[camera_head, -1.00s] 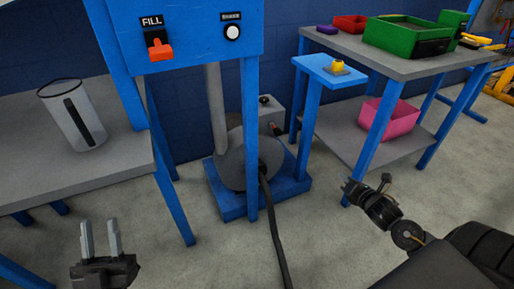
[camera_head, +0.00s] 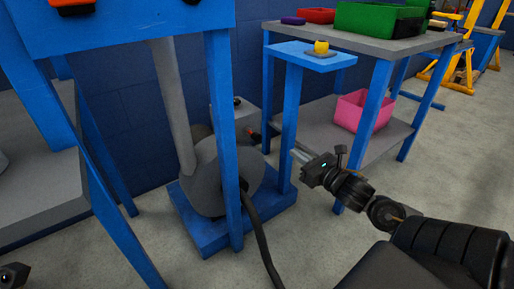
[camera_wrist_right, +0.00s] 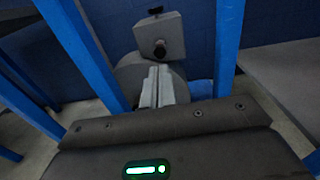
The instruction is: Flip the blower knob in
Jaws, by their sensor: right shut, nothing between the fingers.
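The blower (camera_head: 215,175) is a grey round housing on a blue base, with a grey box (camera_head: 234,122) behind it. A small red and black knob (camera_head: 253,134) sticks out at the box's right side. In the right wrist view the box (camera_wrist_right: 172,32) shows a dark round knob (camera_wrist_right: 160,49) on its face. My right gripper (camera_head: 296,152) is shut and empty, to the right of the box and apart from it. Its pale fingers (camera_wrist_right: 157,78) point toward the box in the wrist view. Only a dark piece of my left gripper (camera_head: 12,276) shows at the bottom left corner; its fingers are hidden.
A blue post (camera_head: 225,150) stands in front of the blower, and a blue stand with a yellow button (camera_head: 321,47) is beside my right gripper. A shelf table with a pink bin (camera_head: 362,112) is to the right. A black cable (camera_head: 262,240) crosses the floor.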

